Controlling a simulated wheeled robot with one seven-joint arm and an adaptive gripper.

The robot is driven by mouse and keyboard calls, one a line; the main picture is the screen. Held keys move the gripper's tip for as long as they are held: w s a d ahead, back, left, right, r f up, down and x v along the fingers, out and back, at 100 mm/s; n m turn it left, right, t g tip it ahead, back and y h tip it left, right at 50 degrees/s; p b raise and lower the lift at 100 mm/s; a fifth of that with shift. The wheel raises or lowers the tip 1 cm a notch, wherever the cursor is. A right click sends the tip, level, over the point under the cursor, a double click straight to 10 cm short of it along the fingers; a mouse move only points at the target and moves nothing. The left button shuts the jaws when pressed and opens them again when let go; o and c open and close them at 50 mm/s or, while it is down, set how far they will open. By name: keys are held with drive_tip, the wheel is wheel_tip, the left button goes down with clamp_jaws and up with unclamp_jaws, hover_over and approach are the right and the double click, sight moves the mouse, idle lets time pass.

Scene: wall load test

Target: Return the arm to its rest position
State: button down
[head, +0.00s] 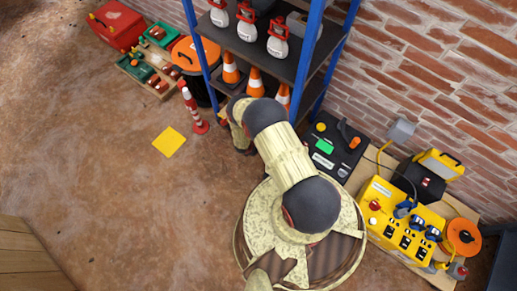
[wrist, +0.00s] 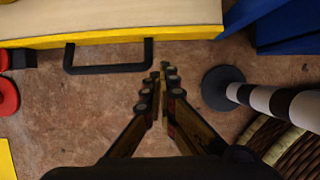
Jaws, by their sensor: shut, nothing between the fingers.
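My arm (head: 285,155), cream with dark round joints, reaches up and left from my round base in the head view. It is bent and its far end is near the foot of the blue-framed shelf. My gripper's fingers are hidden or too small to make out there. In the wrist view my gripper (wrist: 164,75) is shut and empty, its two fingers meeting above the brown floor. The fingertips are close to a black handle (wrist: 108,69) on a yellow-edged thing in that picture; I cannot tell whether they touch.
The blue-framed shelf (head: 343,38) holds white-and-red bottles and orange cones. A red-and-white post (head: 192,108) stands left of my arm. A yellow floor square (head: 169,141) lies nearby. A yellow control box (head: 402,222) is at right. A striped post (wrist: 275,100) shows in the wrist view.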

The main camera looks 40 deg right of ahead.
drive_tip(key=p+v, duration=0.2)
drive_tip(key=v, duration=0.4)
drive_tip(key=shift+s, duration=0.2)
drive_tip(key=shift+a+r, duration=0.1)
drive_tip(key=shift+a, duration=0.05)
